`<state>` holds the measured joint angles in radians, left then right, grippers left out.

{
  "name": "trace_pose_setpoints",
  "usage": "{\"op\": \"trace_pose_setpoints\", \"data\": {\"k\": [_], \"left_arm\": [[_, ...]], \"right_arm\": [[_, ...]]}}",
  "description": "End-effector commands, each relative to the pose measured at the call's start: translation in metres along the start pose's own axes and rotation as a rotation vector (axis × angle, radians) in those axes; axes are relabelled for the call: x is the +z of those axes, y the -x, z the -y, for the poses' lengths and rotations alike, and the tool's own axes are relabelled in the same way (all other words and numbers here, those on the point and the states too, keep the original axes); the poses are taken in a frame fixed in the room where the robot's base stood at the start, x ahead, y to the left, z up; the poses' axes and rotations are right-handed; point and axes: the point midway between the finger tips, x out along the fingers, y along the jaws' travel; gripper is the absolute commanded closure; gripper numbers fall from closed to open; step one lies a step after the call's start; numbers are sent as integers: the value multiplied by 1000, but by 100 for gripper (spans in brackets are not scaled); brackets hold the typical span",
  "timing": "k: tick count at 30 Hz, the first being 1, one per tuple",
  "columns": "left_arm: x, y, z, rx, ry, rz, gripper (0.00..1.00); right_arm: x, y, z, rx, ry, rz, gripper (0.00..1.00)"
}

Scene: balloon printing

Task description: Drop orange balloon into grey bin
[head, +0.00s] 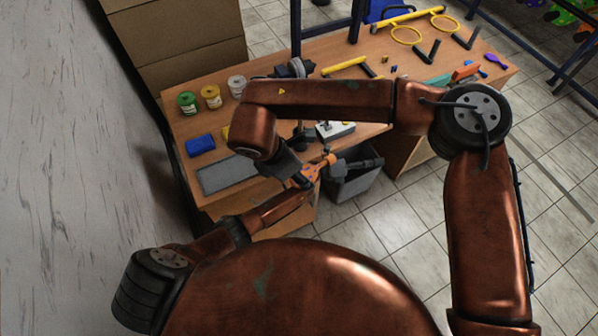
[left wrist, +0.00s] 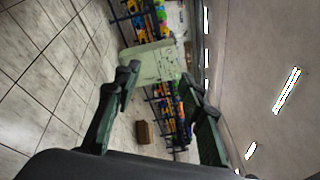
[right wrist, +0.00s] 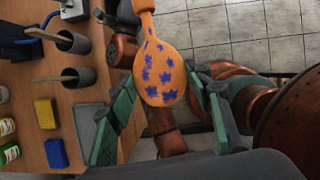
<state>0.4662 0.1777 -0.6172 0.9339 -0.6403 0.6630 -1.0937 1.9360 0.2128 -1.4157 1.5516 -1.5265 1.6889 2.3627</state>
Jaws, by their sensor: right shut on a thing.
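The orange balloon (right wrist: 160,75) with blue flower prints lies between the fingers of my right gripper (right wrist: 165,120) in the right wrist view, its narrow neck reaching the top edge. In the head view a small part of the balloon (head: 318,165) shows past my right gripper (head: 297,176), which is shut on it. The grey bin (head: 352,190) stands on the floor by the table's front edge, partly covered by my left gripper (head: 370,163). The balloon is just left of the bin in the picture. My left gripper's fingers (left wrist: 160,85) are apart and empty.
The wooden table (head: 180,125) holds several paint jars (head: 210,97), a blue sponge (head: 200,145), a grey pad (head: 226,175) and yellow-handled tools (head: 345,67). Cardboard boxes (head: 190,60) stand at the left. The tiled floor (head: 390,225) right of the bin is free.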

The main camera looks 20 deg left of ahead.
Motion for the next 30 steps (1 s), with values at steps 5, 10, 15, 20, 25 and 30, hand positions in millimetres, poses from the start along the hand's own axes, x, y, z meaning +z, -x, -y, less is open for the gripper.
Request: {"op": "trace_pose_setpoints", "data": {"k": [5, 10, 15, 20, 25, 30], "left_arm": [[-32, 36, -83, 154, 339, 140, 62], [-63, 83, -151, 281, 611, 273, 62], [-94, 142, -211, 392, 839, 412, 62], [-129, 201, -258, 486, 1035, 546, 62], [-174, 265, -298, 579, 1228, 692, 62], [-225, 330, -328, 663, 1408, 845, 62]], "right_arm": [[0, 0, 0, 0, 0, 0, 67], [0, 0, 0, 0, 0, 0, 67], [0, 0, 0, 0, 0, 0, 67], [0, 0, 0, 0, 0, 0, 67], [0, 0, 0, 0, 0, 0, 67], [0, 0, 0, 0, 0, 0, 67]]}}
